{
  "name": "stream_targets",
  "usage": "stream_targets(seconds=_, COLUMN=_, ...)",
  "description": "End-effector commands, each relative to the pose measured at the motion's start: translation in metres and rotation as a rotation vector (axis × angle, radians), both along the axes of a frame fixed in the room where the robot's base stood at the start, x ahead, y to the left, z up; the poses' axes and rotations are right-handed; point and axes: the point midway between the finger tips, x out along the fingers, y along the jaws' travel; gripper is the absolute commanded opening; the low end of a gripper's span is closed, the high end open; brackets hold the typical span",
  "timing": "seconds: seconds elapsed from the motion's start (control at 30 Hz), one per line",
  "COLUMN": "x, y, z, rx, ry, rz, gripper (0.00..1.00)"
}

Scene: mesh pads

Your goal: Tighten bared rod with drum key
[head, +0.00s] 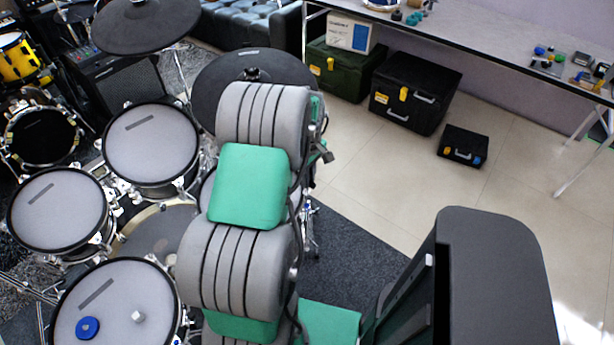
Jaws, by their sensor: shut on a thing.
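My grey and green arm stretches up the middle of the head view, over the drum kit. My gripper does not show; the arm's own links cover that area. The drum key cannot be made out. Several mesh-pad drums show: an upper one (150,143), a left one (58,210) and a near one (95,285). Their rims carry small lugs and rods, too small to tell which rod is bared. Another drum (209,190) is mostly hidden behind my arm. A blue disc (87,328) and a small white block (138,316) lie on the near drum.
Dark cymbal pads stand at the top left (145,22) and behind my arm (214,85). A long table (480,50) runs along the wall, with black cases (415,92) and a green case (333,68) beneath.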

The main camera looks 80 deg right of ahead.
Motion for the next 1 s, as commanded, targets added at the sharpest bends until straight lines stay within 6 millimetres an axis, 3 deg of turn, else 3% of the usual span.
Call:
stream_targets(seconds=0.8, x=0.001, y=0.001, z=-0.061, rx=0.002, ry=0.0, rz=0.0, gripper=0.0)
stream_targets(seconds=1.0, x=0.001, y=0.0, z=-0.064, rx=0.001, ry=0.001, rz=0.0, gripper=0.0)
